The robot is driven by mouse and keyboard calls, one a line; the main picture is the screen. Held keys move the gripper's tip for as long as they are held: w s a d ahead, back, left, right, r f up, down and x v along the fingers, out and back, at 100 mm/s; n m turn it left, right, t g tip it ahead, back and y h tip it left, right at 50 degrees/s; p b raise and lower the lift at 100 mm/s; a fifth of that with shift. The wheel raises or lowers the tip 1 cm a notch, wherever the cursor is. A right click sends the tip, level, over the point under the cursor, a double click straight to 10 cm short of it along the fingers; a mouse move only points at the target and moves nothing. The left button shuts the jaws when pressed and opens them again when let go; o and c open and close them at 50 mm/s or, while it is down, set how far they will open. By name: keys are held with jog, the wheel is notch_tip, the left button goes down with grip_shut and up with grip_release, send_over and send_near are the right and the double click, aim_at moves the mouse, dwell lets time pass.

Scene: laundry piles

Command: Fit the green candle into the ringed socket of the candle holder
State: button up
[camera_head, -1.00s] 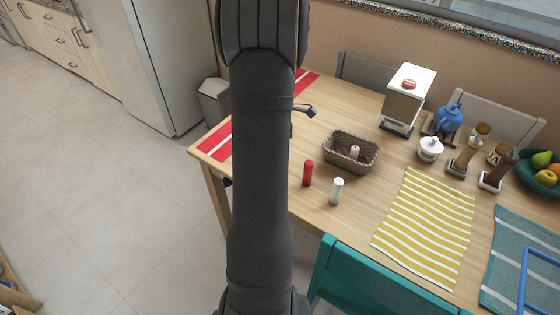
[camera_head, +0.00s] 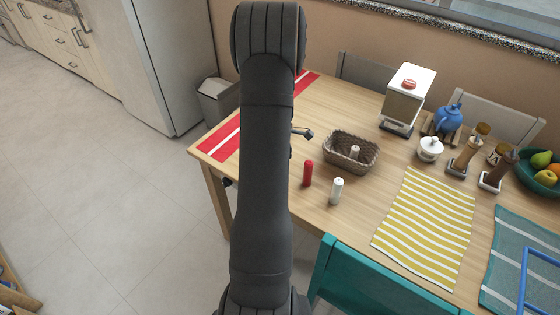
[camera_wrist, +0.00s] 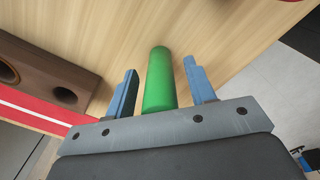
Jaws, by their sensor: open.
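The green candle (camera_wrist: 160,82) shows in the wrist view between the two blue fingers of my gripper (camera_wrist: 160,72). The gripper is open, with a gap visible on each side of the candle. The candle's lower part in the picture is hidden behind the gripper body.
A red striped runner (camera_head: 220,143) lies at the table's left end. A yellow striped mat (camera_head: 425,225) lies right.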

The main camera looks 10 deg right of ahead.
jog(key=c, duration=1.1)
